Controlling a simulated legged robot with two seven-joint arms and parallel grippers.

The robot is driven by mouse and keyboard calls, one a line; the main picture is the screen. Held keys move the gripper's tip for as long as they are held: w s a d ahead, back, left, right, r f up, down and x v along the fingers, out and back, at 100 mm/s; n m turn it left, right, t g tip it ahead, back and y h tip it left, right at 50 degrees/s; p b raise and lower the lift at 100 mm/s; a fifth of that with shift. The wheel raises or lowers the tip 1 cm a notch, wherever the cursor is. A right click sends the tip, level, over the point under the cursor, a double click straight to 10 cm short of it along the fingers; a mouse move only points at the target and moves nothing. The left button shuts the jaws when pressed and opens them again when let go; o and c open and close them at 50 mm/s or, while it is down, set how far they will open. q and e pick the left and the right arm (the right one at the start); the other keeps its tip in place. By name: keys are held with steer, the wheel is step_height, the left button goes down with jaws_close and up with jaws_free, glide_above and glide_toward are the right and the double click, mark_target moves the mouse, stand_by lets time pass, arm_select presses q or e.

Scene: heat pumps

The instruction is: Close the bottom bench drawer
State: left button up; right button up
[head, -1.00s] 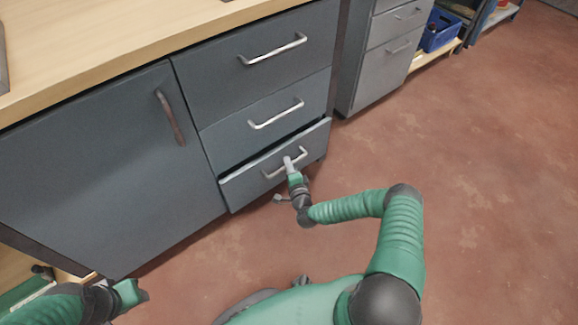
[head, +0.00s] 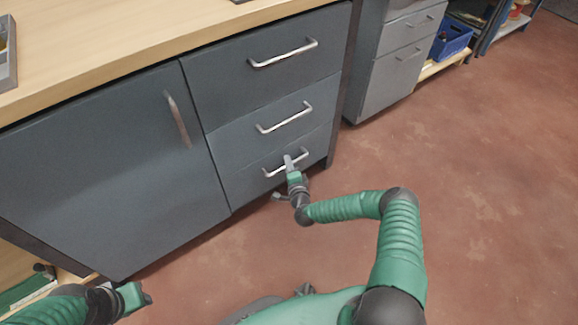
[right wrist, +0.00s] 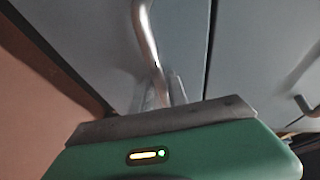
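The bottom bench drawer (head: 276,181) is the lowest of three grey drawers on the right of the bench. Its front looks flush with the drawer above, with no open gap visible. Its silver bar handle (head: 272,173) also shows in the right wrist view (right wrist: 146,35). My right gripper (head: 289,162) is at the middle of this handle, its fingertips against or beside the bar. A grey fingertip shows close to the handle in the right wrist view; whether the fingers are closed around it cannot be told. My left gripper (head: 146,296) is low at the left, away from the drawers.
The middle drawer (head: 240,140), top drawer (head: 230,85) and left cupboard door (head: 90,170) are shut. A wooden worktop (head: 130,45) lies above. Another grey drawer cabinet (head: 390,85) and a blue crate (head: 452,40) stand at the right. The red-brown floor (head: 480,190) is clear.

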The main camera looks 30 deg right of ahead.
steer(key=p+v, duration=0.8)
steer(key=v, duration=0.8)
steer(key=shift+s+a, duration=0.25)
steer(key=shift+s, duration=0.15)
